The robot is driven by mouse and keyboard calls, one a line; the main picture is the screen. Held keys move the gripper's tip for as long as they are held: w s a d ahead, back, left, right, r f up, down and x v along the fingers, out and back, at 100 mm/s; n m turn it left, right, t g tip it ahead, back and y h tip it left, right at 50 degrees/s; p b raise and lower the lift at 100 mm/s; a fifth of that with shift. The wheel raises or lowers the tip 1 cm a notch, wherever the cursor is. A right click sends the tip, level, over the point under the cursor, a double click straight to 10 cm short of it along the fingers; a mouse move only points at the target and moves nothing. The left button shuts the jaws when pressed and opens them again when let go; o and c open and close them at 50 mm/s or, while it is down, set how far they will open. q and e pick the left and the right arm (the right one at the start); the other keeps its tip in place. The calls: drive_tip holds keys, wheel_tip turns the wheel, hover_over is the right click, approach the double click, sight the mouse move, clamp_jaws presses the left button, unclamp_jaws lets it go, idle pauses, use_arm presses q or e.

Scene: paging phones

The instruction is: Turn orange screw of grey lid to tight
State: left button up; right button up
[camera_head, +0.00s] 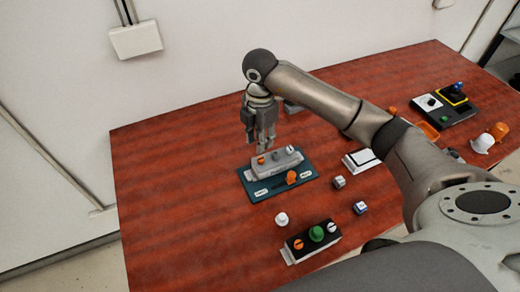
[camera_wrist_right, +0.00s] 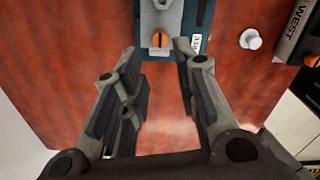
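A grey lid (camera_head: 274,166) lies on a dark blue base plate (camera_head: 257,190). It carries an orange screw (camera_head: 261,160) at its left end. In the right wrist view the orange screw (camera_wrist_right: 160,39) is at the end of the grey lid (camera_wrist_right: 163,15), with a dark slot across it. My right gripper (camera_head: 262,142) points down, just above and behind that end of the lid. Its fingers are open and empty in the right wrist view (camera_wrist_right: 156,52), with the screw near their tips, apart from them. My left gripper is not in view.
In front are a white knob (camera_head: 281,219) and a black panel with a green button (camera_head: 316,234). Small cubes (camera_head: 339,182) and a white-framed box (camera_head: 360,160) are to the right. The table's left side is clear.

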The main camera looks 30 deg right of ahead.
drive_tip(key=shift+r, duration=1.8)
